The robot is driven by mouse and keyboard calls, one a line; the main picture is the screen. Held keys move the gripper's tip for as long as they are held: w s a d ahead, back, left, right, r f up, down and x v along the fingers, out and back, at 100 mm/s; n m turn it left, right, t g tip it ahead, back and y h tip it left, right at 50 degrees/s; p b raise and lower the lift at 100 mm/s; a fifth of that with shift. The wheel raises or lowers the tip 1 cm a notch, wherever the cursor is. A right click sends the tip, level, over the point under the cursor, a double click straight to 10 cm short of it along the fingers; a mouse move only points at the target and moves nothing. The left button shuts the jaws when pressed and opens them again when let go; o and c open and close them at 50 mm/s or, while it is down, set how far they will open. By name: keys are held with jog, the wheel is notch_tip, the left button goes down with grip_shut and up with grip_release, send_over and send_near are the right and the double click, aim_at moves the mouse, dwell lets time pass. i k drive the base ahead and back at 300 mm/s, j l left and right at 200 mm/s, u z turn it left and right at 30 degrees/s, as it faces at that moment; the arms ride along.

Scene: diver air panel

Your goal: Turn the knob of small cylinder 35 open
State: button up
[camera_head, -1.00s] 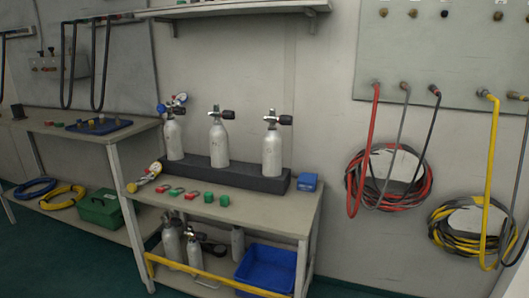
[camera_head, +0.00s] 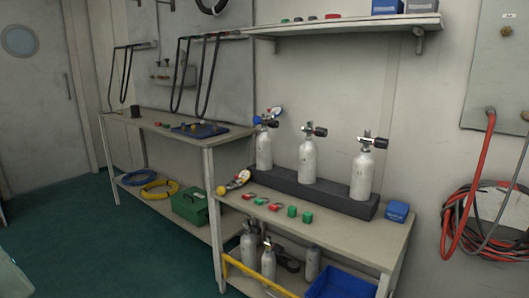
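Three small grey cylinders stand upright in a dark rack (camera_head: 341,202) on the near bench: a left one (camera_head: 264,151), a middle one (camera_head: 308,161) and a right one (camera_head: 361,176). The middle one has a valve with a black knob (camera_head: 320,132), and the right one has a similar black knob (camera_head: 380,143). No number is readable, so I cannot tell which is cylinder 35. My gripper is not in view.
The bench (camera_head: 340,236) holds red and green small items along its front and a blue box (camera_head: 397,211). Below are more cylinders, a yellow rail (camera_head: 258,277) and a blue bin (camera_head: 340,285). A shelf (camera_head: 350,25) hangs above. Green floor (camera_head: 90,230) is clear at left.

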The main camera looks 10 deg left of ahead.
aim_at(272, 123)
jog(key=i+j+u, duration=0.15)
jog(key=i+j, duration=0.2)
jog(key=i+j+u, duration=0.15)
jog(key=i+j, duration=0.15)
jog(key=i, duration=0.25)
jog(key=i+j+u, duration=0.2)
jog(key=i, duration=0.3)
jog(key=i+j+u, duration=0.15)
jog(key=i, duration=0.3)
jog(key=j, duration=0.1)
